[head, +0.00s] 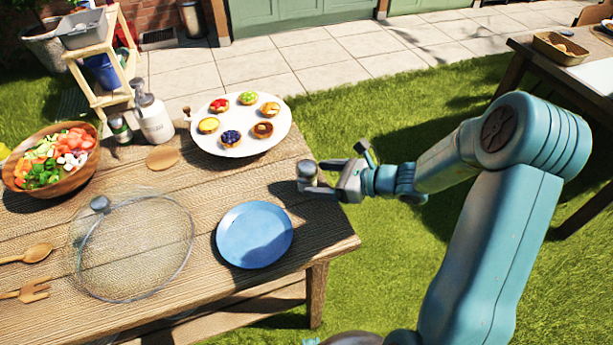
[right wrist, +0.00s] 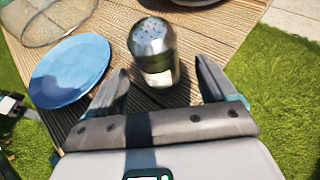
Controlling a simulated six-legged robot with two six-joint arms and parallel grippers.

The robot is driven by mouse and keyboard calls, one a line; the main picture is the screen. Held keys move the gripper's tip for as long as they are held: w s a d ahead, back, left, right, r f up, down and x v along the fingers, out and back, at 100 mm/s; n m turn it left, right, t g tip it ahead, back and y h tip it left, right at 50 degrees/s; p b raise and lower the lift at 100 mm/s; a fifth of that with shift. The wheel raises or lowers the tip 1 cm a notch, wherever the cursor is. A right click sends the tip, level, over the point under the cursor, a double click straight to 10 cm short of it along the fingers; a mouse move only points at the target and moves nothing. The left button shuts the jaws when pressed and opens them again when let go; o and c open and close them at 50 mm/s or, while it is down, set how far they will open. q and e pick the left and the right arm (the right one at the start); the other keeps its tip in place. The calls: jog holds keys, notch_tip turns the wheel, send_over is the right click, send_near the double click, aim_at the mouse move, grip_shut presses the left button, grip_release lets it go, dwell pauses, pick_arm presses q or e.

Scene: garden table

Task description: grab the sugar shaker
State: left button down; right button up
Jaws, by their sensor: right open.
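The sugar shaker, glass with a domed, perforated metal top, stands upright near the table's right edge; it shows in the right wrist view (right wrist: 153,52) and in the head view (head: 306,170). My right gripper (head: 324,178) is open at the shaker, its jaws pointing left in the head view. In the right wrist view the gripper (right wrist: 158,82) has one finger on each side of the shaker, with a gap visible on both sides. The shaker's lower part is partly hidden in the head view.
The wooden table (head: 335,232) carries a blue plate (head: 254,234) near the shaker, a plate of tarts (head: 258,140) behind, and a glass lid (head: 130,250) to the left. A salad bowl (head: 75,180) and a pump bottle (head: 152,115) stand farther off. Grass is open right of the table.

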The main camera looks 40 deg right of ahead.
aim_at(316, 178)
jog(key=x, duration=0.4)
jog(key=shift+w+a+f, duration=0.1)
jog(key=shift+w+a, duration=0.1)
jog(key=shift+a, duration=0.05)
jog(key=c, duration=1.1)
